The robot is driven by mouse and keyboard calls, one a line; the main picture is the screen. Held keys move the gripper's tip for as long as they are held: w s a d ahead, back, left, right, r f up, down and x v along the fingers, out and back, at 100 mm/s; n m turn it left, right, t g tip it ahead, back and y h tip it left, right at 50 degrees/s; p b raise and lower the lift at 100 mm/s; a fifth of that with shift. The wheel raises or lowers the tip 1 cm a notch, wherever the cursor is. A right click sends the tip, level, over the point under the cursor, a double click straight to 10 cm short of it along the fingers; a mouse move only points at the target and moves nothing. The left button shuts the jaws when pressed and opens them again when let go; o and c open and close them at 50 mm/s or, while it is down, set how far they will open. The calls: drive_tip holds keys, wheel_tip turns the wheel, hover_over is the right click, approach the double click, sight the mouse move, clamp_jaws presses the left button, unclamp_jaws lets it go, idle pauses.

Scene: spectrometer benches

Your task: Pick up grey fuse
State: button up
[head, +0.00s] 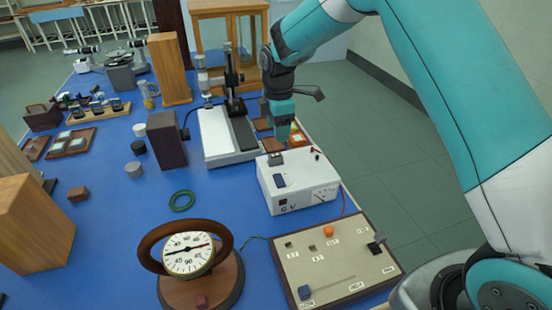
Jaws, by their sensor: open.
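A small dark grey block (275,158), which looks like the grey fuse, sits on the top of the white 6 V supply box (318,183). My gripper (281,138) points down just above and behind this block, apart from it as far as I can tell. Its jaws are open and nothing shows between them, though the fingertips are small and partly hidden. A dark blue-grey piece (279,181) is on the box nearer the front.
A switch panel (345,272) with an orange knob (328,231) lies in front of the box. A round dial meter (188,255) stands front left. A white instrument (221,137) stands left of my gripper; an orange-topped item (297,139) is behind. Blue bench (232,219) is clear left of the box.

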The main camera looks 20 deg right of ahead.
sight(278, 155)
wheel_tip(278, 155, down, 10)
drive_tip(key=p, duration=0.3)
drive_tip(key=shift+w, duration=0.1)
drive_tip(key=c, duration=1)
